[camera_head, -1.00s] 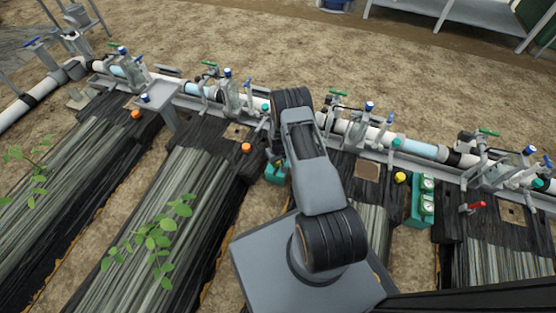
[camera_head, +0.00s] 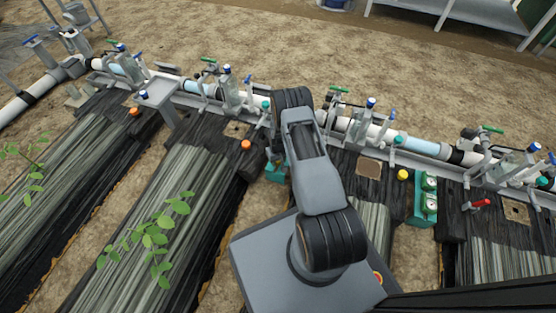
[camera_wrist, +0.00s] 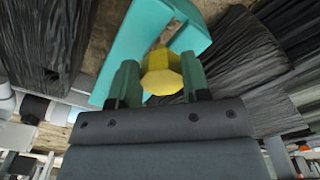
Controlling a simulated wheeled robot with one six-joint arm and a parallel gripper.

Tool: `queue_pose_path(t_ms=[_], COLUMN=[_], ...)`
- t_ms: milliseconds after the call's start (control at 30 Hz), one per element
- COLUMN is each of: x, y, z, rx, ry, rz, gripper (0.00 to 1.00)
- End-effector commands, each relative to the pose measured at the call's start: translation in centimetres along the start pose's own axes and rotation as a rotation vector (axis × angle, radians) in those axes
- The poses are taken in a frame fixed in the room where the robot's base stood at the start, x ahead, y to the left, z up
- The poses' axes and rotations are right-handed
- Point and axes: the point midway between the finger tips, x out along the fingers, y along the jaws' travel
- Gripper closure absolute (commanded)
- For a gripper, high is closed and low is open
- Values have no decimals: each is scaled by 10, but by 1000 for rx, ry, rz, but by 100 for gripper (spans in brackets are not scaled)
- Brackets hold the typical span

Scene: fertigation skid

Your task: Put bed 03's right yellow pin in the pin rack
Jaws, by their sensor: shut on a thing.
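In the wrist view my gripper (camera_wrist: 160,82) is shut on a yellow pin (camera_wrist: 162,76), with its faceted yellow head between the two teal fingers. A teal piece with an angled arm (camera_wrist: 133,40) lies just beyond the pin; I cannot tell whether the pin touches it. In the head view my gripper is hidden behind my own arm. A teal holder (camera_head: 275,172), which may be the pin rack, shows partly beside my arm. Another yellow pin (camera_head: 402,174) stands right of my arm, near a teal box with two white gauges (camera_head: 429,202).
A white pipe (camera_head: 335,122) with valves and blue and green handles crosses behind the beds. Orange pins (camera_head: 246,145) stand at the beds on the left. A red-handled valve (camera_head: 480,204) is at the right. Leafy plants (camera_head: 150,238) grow on the left beds. Bare soil lies beyond the pipe.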

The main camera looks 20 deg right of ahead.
Motion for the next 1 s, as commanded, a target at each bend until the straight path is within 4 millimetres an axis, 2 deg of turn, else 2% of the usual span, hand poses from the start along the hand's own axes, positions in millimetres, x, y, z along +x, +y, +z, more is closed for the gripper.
queue_pose_path(t_ms=[33,233,667,1000], x=[8,8,5,14], y=[-2,-2,0,-1], z=[10,14,11,10], rx=[0,0,3,1], ry=[-22,-25,-17,-16], rz=[-5,-6,-3,-3], gripper=[100,100,100,100])
